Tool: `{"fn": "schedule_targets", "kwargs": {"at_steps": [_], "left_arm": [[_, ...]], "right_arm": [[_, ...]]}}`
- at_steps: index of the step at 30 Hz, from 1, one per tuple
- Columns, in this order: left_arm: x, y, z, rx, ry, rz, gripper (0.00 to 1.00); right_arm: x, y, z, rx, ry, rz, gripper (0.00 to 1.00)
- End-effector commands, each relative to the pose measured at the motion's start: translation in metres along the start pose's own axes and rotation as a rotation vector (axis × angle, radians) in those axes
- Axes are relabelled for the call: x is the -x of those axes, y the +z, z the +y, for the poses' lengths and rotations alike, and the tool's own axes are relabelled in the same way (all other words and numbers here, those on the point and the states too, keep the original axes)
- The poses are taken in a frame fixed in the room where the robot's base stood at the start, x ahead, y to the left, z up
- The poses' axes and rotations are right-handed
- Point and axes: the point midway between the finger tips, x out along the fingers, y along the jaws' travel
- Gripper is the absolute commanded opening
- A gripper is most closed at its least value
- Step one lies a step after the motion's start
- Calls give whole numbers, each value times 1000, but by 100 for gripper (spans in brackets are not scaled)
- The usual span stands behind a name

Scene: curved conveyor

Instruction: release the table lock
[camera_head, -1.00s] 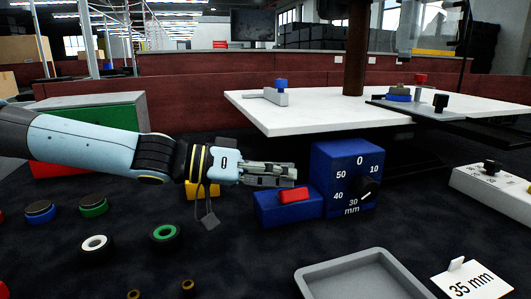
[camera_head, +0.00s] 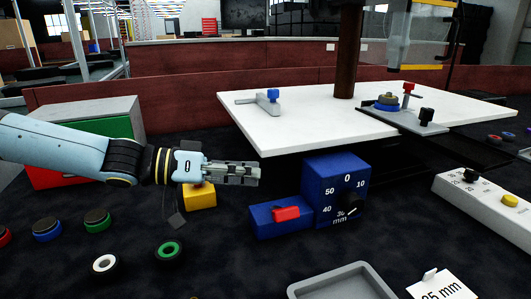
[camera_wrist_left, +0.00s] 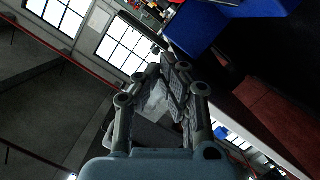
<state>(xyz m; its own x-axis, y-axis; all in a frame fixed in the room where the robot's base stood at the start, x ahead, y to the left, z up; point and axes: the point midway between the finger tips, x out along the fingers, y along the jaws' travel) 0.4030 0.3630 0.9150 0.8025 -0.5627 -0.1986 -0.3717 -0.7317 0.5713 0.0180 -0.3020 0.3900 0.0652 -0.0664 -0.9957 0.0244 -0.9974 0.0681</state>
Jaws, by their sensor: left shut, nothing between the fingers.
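A low blue block (camera_head: 265,230) with a red lever (camera_head: 286,213) on its top stands on the dark floor mat, beside a taller blue box with a mm dial (camera_head: 336,190). No label names the lock. My left gripper (camera_head: 257,173) is shut and empty, above and to the left of the red lever and apart from it. In the left wrist view its fingers (camera_wrist_left: 174,68) are together, with a blue surface (camera_wrist_left: 200,25) beyond them. My right gripper is out of view.
A yellow block (camera_head: 199,196) lies under my left wrist. A grey tray (camera_head: 345,283) and a mm card (camera_head: 440,287) are at the front. Several rings and round caps lie at the left. A white control panel (camera_head: 480,205) is at the right.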

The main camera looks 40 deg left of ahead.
Motion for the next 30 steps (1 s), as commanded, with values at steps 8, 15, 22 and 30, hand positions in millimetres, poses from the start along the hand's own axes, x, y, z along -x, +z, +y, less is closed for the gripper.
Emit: {"fn": "schedule_targets", "kwargs": {"at_steps": [8,15,22,30], "left_arm": [[41,-3,3,2,-2,0,0],[52,0,1,0,-1,0,0],[51,1,0,0,-1,0,0],[51,1,0,0,0,0,0]], "right_arm": [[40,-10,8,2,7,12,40],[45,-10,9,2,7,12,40],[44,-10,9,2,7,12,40],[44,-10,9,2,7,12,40]]}}
